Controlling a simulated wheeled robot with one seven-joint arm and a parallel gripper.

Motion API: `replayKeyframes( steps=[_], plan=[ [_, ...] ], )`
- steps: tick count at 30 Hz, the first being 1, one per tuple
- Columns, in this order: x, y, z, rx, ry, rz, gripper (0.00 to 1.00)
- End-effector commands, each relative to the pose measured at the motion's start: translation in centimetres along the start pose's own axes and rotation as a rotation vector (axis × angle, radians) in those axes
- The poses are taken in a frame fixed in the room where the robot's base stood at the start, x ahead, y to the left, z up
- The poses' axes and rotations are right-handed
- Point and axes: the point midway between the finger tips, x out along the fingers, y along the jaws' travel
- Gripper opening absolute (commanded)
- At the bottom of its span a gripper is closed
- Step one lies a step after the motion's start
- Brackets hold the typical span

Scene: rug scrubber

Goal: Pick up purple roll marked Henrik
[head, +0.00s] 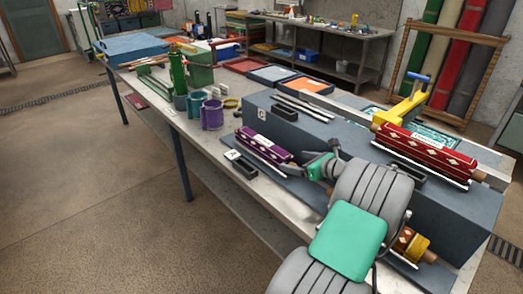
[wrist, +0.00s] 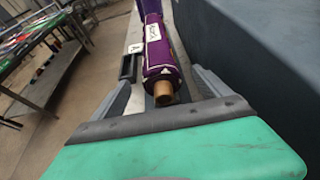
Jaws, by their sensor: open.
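The purple roll (head: 263,145) lies near the front edge of the table, against the low side of a dark grey block. In the wrist view the purple roll (wrist: 160,58) points away from me, with a white label whose writing is too small to read surely and a tan core at its near end. My gripper (head: 312,167) is at the roll's right end in the head view. In the wrist view my gripper (wrist: 161,90) is open, its fingers either side of the near end. I cannot tell whether they touch it.
The dark grey block (head: 262,107) rises close beside the roll. A red roll (head: 424,150) and a yellow tool (head: 405,110) sit on its top at right. A small black tray marked A (head: 243,167) lies left of the roll.

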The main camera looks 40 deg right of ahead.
Motion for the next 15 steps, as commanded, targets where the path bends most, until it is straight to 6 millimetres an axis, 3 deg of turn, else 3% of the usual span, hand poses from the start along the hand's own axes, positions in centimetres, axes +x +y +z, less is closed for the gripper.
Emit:
replayKeyframes(
  steps=[9,15],
  plan=[
    [5.6,0.2,0.6,-0.007,0.003,0.012,0.87],
    [6.6,0.1,0.6,-0.008,0.003,0.008,0.87]
  ],
)
